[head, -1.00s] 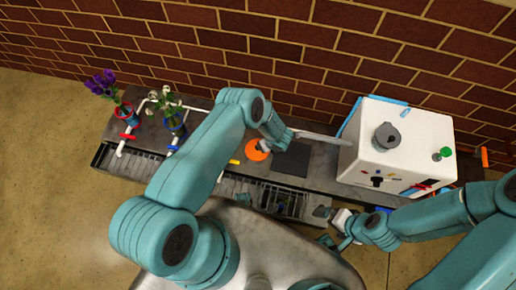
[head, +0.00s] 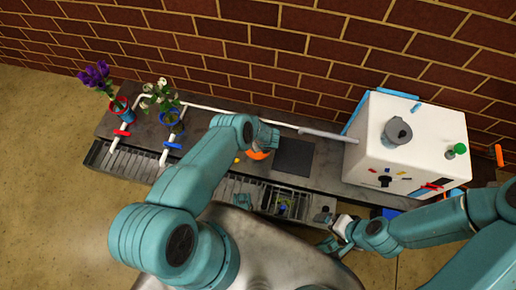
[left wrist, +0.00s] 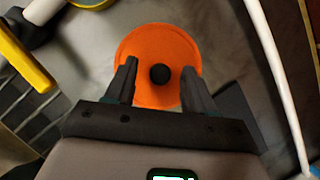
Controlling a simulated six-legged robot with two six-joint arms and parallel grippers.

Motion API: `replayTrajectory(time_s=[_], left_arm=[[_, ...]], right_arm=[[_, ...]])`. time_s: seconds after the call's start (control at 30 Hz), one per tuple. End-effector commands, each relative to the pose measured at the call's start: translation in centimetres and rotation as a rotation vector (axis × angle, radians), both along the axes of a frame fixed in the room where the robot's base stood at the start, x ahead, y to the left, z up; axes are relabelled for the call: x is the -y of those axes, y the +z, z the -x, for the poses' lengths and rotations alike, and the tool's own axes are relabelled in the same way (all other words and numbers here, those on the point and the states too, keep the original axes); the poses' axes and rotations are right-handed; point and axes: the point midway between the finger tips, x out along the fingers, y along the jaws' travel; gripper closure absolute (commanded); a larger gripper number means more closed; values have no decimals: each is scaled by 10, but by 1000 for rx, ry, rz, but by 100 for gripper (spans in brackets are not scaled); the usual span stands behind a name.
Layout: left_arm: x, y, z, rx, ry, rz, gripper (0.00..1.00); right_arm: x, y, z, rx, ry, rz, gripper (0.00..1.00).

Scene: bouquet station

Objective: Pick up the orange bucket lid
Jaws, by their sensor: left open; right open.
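The orange bucket lid (left wrist: 158,45) is a round disc with a black knob (left wrist: 159,74) at its middle, lying on the grey bench top. In the left wrist view my left gripper (left wrist: 158,78) is open, with its two dark fingers over the lid, one on each side of the knob. Whether the fingers touch the lid I cannot tell. In the head view only a sliver of the lid (head: 257,155) shows beneath my left arm, and the left fingertips are hidden. My right gripper (head: 332,232) is open near the bench's front edge, away from the lid.
A dark square plate (head: 294,157) lies right of the lid. A white box (head: 385,140) stands at the right end. Purple flowers (head: 94,75) and white flowers (head: 158,96) stand in pots at the left. A white pipe (left wrist: 270,50) runs beside the lid.

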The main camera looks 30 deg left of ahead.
Motion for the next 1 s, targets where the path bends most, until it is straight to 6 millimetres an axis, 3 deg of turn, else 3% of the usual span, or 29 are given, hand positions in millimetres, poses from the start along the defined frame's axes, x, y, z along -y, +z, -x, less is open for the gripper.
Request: replayTrajectory(time_s=[0.1,0.27,0.3,0.67,0.87,1.0], left_arm=[[0,1,0,0,0,0,46],[0,1,0,0,0,0,98],[0,1,0,-1,0,1,100],[0,7,0,-1,0,1,100],[0,35,-1,1,0,0,100],[0,68,-1,0,-2,0,100]], right_arm=[[0,1,0,0,0,0,0],[0,1,0,0,0,0,0],[0,1,0,0,0,0,0],[0,5,0,0,0,0,0],[0,22,0,0,0,0,0],[0,39,0,0,0,0,0]])
